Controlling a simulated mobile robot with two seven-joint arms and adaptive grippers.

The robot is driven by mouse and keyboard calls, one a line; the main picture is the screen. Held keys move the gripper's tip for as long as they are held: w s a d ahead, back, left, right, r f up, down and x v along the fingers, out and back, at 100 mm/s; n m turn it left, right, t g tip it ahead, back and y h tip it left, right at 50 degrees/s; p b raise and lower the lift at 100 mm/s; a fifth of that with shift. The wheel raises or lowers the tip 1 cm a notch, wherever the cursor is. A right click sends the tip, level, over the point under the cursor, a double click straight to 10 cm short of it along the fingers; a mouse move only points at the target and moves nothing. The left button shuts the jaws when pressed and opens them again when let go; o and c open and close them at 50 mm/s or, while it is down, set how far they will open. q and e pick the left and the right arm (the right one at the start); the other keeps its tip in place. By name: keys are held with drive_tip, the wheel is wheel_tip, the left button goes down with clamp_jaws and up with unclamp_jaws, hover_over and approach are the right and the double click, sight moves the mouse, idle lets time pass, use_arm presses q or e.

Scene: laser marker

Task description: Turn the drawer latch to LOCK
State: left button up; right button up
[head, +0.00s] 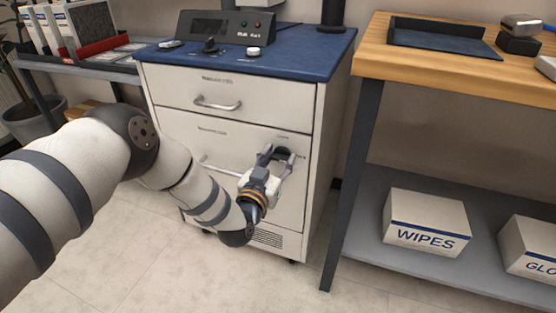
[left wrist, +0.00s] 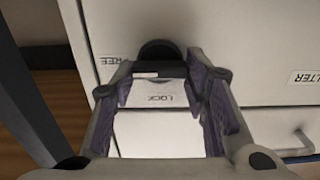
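The drawer latch (left wrist: 160,68) is a black knob on the lower drawer front (head: 232,150). In the left wrist view, which is upside down, a LOCK label (left wrist: 160,98) lies below it and a FREE label (left wrist: 112,61) to its left. My left gripper (head: 277,154) is at the upper right of the lower drawer, its fingers spread on either side of the latch. It also shows in the left wrist view (left wrist: 160,78); whether the pads touch the latch cannot be told. The latch's exact angle is unclear. My right gripper is not in view.
The upper drawer (head: 260,97) appears closed. A lower handle (head: 215,165) is partly behind my left arm. A wooden bench (head: 450,75) stands to the right, with a WIPES box (head: 425,222) on its shelf. A grey side table (head: 95,70) is at left.

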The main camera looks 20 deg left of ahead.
use_arm(q)
drive_tip(key=shift+n, duration=0.4)
drive_tip(key=n, duration=0.4)
drive_tip(key=shift+a+f, duration=0.1)
drive_tip(key=n, duration=0.4)
drive_tip(key=shift+a+f+n, duration=0.1)
drive_tip(key=shift+n, duration=0.2)
drive_tip(key=n, duration=0.3)
drive_tip(key=shift+f+n+b, duration=0.1)
drive_tip(key=shift+n+b, duration=0.2)
drive_tip(key=shift+b, duration=0.1)
drive_tip(key=n+b, duration=0.1)
drive_tip(key=n, duration=0.3)
drive_tip(key=shift+n, duration=0.4)
drive_tip(key=o, duration=1.2)
drive_tip(key=shift+c, duration=0.2)
